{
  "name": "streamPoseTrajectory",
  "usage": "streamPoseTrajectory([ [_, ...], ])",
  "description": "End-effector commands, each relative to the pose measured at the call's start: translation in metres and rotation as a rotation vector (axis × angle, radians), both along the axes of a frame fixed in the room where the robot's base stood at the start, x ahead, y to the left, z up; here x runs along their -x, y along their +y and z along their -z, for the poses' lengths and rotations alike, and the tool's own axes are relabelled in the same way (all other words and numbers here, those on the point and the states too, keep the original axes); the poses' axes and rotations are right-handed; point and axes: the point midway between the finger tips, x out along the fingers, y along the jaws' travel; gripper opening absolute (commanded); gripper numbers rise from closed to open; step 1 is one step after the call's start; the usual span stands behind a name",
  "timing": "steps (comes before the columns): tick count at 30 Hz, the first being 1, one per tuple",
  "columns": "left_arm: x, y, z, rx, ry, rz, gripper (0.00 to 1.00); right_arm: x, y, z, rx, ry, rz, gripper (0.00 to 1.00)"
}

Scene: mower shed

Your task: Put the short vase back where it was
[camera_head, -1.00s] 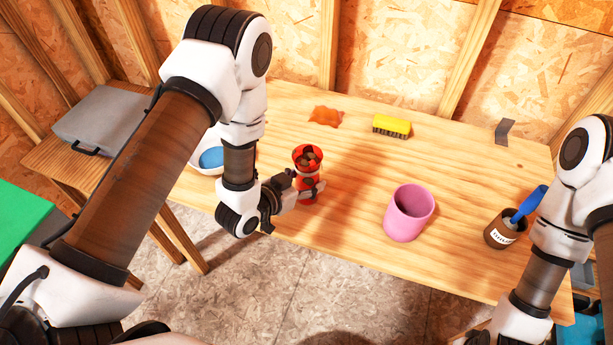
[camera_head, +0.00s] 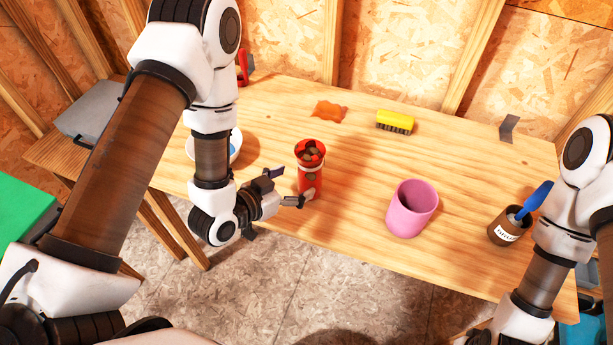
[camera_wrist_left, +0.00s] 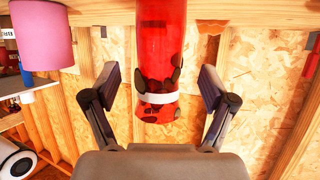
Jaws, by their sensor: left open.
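A red cylindrical vessel (camera_head: 311,178) with a pale band and brown pieces showing at its mouth stands upright near the table's front edge. A wider pink vessel (camera_head: 411,210), open at the top, stands upright to its right. I cannot tell for sure which is the short vase. My left gripper (camera_head: 288,187) is open, just left of the red vessel. In the left wrist view the red vessel (camera_wrist_left: 157,55) appears between the spread fingers, ahead of them, with gaps on both sides. My right arm shows at the right; its gripper is out of view.
The wooden table (camera_head: 350,228) holds a yellow brush (camera_head: 394,121), an orange cloth-like piece (camera_head: 329,111) and a brown pot (camera_head: 506,228) with a blue-handled tool. A white-and-blue dish (camera_head: 236,147) is partly behind my left arm.

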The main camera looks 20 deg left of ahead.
Motion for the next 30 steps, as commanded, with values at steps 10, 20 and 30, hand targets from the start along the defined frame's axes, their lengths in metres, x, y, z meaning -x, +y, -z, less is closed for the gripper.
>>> streamPoseTrajectory([
  [10, 0.050, 0.023, -0.027, 0.001, 0.002, -0.002, 0.84, 0.000, 0.000, -0.039, 0.000, -0.001, 0.000, 0.40],
  [20, 0.068, 0.025, 0.014, -0.043, 0.183, -0.009, 0.84, 0.000, 0.000, -0.037, 0.000, 0.000, 0.000, 0.40],
  [30, 0.213, 0.072, 0.127, -0.222, 1.131, -0.381, 0.84, 0.000, 0.000, -0.037, 0.000, 0.000, 0.000, 0.40],
])
